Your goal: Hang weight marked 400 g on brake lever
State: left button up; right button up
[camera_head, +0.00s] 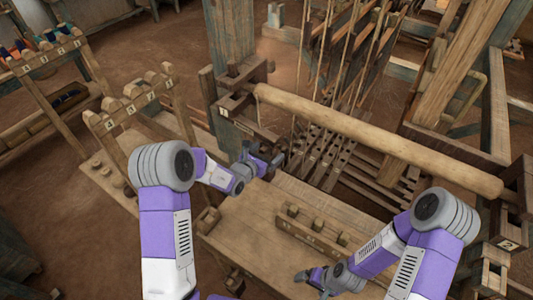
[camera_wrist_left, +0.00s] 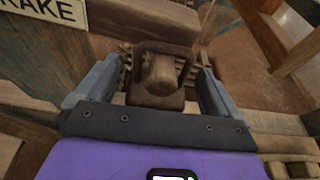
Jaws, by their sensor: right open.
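My left gripper (camera_head: 266,162) is near the left end of the loom's beam. In the left wrist view its two fingers (camera_wrist_left: 158,85) stand at either side of a dark brown metal block (camera_wrist_left: 155,98) with a loop-like top, which looks like a weight held between them. No mark can be read on it. A sign (camera_wrist_left: 48,10) reading "RAKE", cut off by the frame edge, is at upper left there. The brake lever cannot be clearly made out. My right gripper (camera_head: 312,281) is open and empty over the front of the bench.
A small rack (camera_head: 300,232) with several short blocks stands on the wooden bench (camera_head: 248,230). A thick round beam (camera_head: 370,135) crosses behind it, with upright posts and cords beyond. Numbered peg racks (camera_head: 125,115) stand at left.

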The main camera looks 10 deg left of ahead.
pick_arm(q)
jog(key=shift+f, duration=0.15)
jog(key=v, duration=0.7)
jog(key=shift+s+a, duration=0.15)
jog(key=shift+s, duration=0.15)
dwell(0.6)
